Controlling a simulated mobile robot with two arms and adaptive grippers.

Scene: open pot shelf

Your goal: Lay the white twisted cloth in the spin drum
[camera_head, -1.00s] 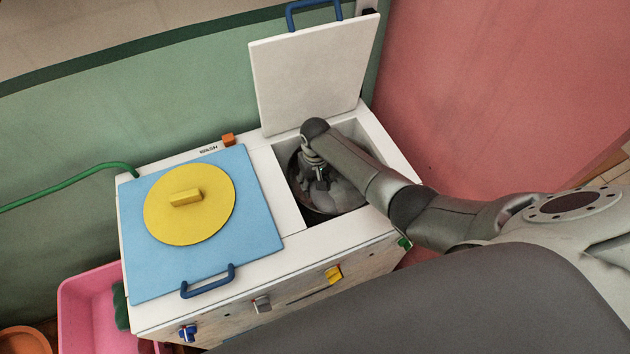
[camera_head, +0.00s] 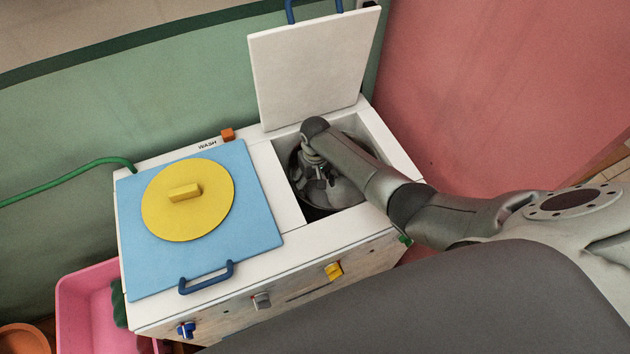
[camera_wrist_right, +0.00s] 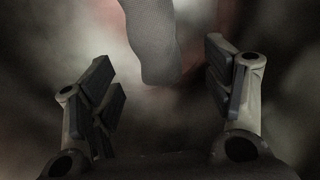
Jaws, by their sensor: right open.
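The spin drum (camera_head: 346,192) is a round grey tub in the open right compartment of the white washer. My right gripper (camera_head: 316,188) points down inside it. In the right wrist view the two fingers of the right gripper (camera_wrist_right: 165,92) stand wide apart. A pale grey, knit-textured length, which looks like the white twisted cloth in shadow (camera_wrist_right: 155,45), lies between and beyond the fingertips, apart from both. I cannot make out the cloth in the head view, where my arm and hand cover part of the drum. My left gripper is out of view.
The white spin lid (camera_head: 310,70) stands raised behind the opening. The left compartment is covered by a blue lid (camera_head: 250,205) with a yellow disc (camera_head: 188,218). A pink tub (camera_head: 85,300) is at lower left. A green hose (camera_head: 70,178) runs left.

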